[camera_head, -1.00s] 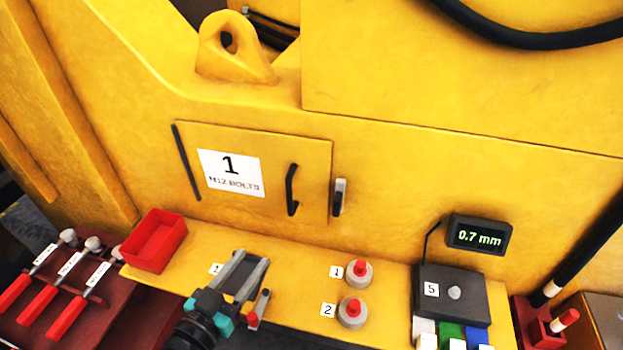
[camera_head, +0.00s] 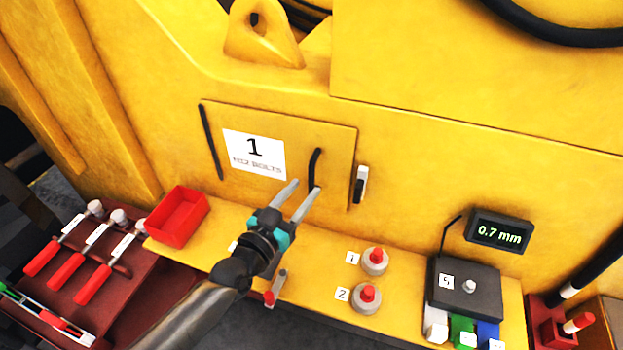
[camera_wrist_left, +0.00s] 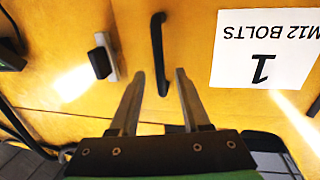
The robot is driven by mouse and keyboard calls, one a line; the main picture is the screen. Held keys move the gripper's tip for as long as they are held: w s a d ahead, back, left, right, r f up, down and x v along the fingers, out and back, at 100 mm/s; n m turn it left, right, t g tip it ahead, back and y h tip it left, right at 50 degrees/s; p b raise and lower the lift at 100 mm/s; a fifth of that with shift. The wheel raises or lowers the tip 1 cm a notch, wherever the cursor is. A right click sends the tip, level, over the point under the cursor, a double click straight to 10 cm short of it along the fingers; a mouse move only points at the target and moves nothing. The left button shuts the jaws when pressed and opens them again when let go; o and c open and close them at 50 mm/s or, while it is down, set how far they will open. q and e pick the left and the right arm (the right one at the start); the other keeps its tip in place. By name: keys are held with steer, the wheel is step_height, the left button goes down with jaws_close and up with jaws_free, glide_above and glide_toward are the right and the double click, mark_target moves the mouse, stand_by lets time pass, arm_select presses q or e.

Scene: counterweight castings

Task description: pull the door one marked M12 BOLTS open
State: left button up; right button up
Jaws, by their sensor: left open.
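The door (camera_head: 228,189) marked 1 M12 BOLTS is a yellow panel, closed flush in the yellow casting. Its white label (camera_head: 254,153) also shows upside down in the left wrist view (camera_wrist_left: 264,48). A black bar handle (camera_head: 315,168) is on the door's right side. In the left wrist view the handle (camera_wrist_left: 158,50) stands just beyond the fingertips, in line with the gap. My left gripper (camera_head: 304,191) is open and empty, pointing at the handle's lower end. A latch (camera_head: 360,184) sits on the casting right of the door. My right gripper is not in view.
A yellow ledge below the door holds a red tray (camera_head: 178,217), two red-topped knobs (camera_head: 374,260) and a dark box (camera_head: 465,287) with a 0.7 mm display (camera_head: 498,232). Red-handled tools (camera_head: 68,270) lie at the left.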

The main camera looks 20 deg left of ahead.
mark_target(310, 183)
arm_select(q)
steer(key=shift+x, duration=2.2)
jaws_close()
